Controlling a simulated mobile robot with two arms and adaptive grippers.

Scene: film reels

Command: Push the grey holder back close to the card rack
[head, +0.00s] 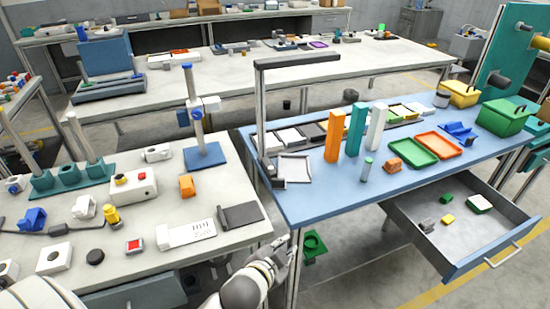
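A pale grey flat, framed piece (295,168), which looks like the grey holder, lies on the left part of the blue table top beside the black lamp post. A long dark row of slots with white, grey, yellow and green cards (372,121), which looks like the card rack, runs along the table behind it. A narrow gap seems to lie between them. My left gripper (281,257) is low, at the gap between the two front tables, in front of the holder and apart from it. Its fingers are too small and overlapped to judge. My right gripper is out of view.
Orange (336,135), teal (357,130) and white (377,126) upright blocks stand right of the holder. An open drawer (462,249) juts out at right. A dark grey piece (241,215) lies on the white table.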

